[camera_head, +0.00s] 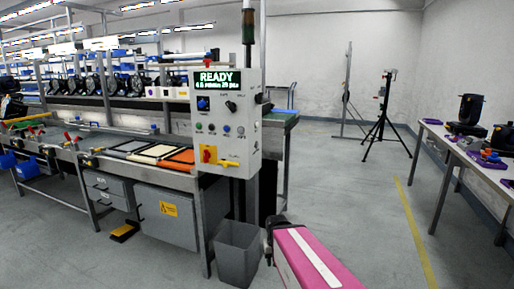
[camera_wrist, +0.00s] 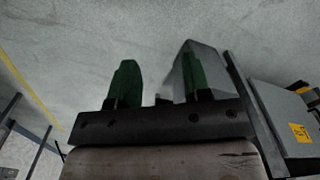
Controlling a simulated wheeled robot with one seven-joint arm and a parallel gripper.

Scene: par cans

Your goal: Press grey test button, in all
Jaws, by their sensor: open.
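A pale control box (camera_head: 225,155) stands on a post in the middle of the head view. Its green display reads READY. Below are knobs, then a row of small round buttons (camera_head: 212,127). They are too small for me to tell surely which is the grey test button. A red knob on a yellow plate (camera_head: 208,154) sits at lower left. My gripper (camera_wrist: 162,82) is open and empty, its two green fingers apart over the floor in the wrist view. In the head view my magenta arm is low at right of the bin, well below the box. The box is not clear in the wrist view.
A grey bin (camera_head: 238,252) stands on the floor below the box. A workbench (camera_head: 105,142) with trays and fixtures runs left, with a grey cabinet (camera_head: 165,222) under it. A tripod (camera_head: 382,125) and a white table (camera_head: 465,150) stand right. The floor between is free.

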